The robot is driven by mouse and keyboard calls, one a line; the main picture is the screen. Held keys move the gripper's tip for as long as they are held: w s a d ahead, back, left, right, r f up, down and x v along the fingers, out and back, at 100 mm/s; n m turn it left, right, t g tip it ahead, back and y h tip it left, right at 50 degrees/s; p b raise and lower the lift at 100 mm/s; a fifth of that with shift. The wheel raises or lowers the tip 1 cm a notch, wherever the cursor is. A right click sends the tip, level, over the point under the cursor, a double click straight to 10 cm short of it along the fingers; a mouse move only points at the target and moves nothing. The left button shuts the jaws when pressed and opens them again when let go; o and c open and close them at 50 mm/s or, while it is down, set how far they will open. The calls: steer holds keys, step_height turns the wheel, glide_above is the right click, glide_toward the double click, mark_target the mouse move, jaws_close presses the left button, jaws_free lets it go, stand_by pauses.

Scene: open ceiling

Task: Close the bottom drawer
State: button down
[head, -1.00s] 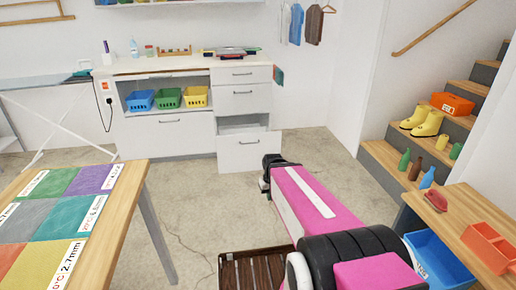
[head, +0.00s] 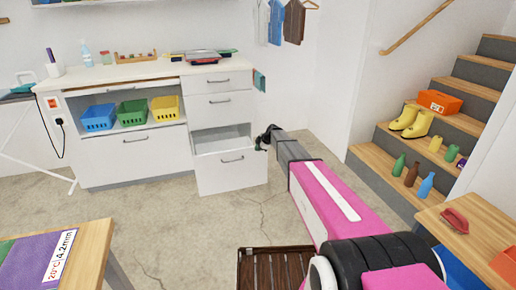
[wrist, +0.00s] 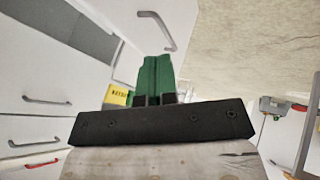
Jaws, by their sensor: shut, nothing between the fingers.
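The bottom drawer (head: 232,172) of the white cabinet is pulled out, with its grey inside showing above its white front and bar handle. In the wrist view, the drawer's front and handle (wrist: 160,30) show at the top, close to my fingers, and part of the open inside shows at upper left. My gripper (head: 262,138) is just right of the drawer's upper right corner in the head view. Its green fingers (wrist: 157,62) are together and empty. I cannot tell whether they touch the drawer.
Two shut drawers (head: 220,106) are above the open one. Coloured baskets (head: 132,113) stand in the shelf to the left. A wooden table (head: 95,248) is at lower left, a brown slatted crate (head: 277,268) below, and stairs (head: 410,150) at right. Floor before the cabinet is clear.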

steer(key=w, duration=0.2)
glide_toward(246, 154)
steer(key=x, duration=0.5)
steer(key=shift+a+f, duration=0.2)
steer(key=shift+f, duration=0.15)
steer(key=shift+w, duration=0.1)
